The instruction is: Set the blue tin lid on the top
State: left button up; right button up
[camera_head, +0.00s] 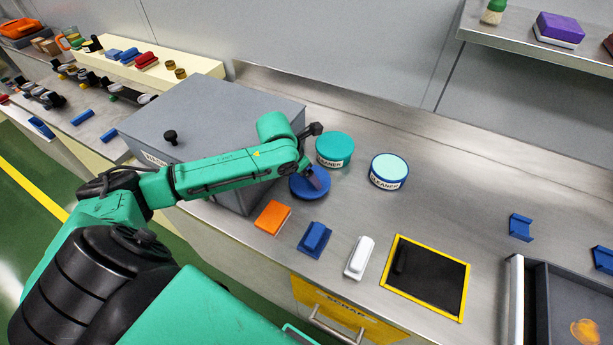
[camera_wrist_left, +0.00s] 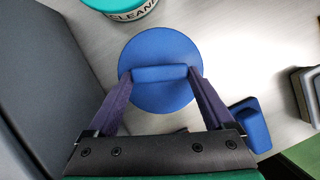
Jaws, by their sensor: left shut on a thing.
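The blue tin lid (camera_head: 306,190) is a flat disc in front of the teal-lidded tin. In the left wrist view, the lid (camera_wrist_left: 157,98) has a bar handle across it. My left gripper (camera_head: 318,178) is shut on that handle, one finger at each end, as the left wrist view (camera_wrist_left: 160,75) shows. I cannot tell whether the lid touches the counter. A tin with a blue rim (camera_head: 388,171), marked CLEANER, stands to the right, its pale cyan top showing with no lid on it. My right gripper is not in view.
A tin with a teal lid (camera_head: 334,147) stands close behind the blue lid. A grey box (camera_head: 215,115) is on the left. An orange block (camera_head: 272,217), a blue block (camera_head: 315,238) and a white block (camera_head: 359,257) lie in front.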

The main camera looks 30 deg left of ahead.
pick_arm(q)
jog(key=shift+f, duration=0.65)
jog(key=shift+a, duration=0.1)
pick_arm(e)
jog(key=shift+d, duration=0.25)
pick_arm(q)
jog(key=shift+f, duration=0.15)
jog(key=o, duration=1.1)
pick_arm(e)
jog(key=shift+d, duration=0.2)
pick_arm(q)
jog(key=v, duration=1.2)
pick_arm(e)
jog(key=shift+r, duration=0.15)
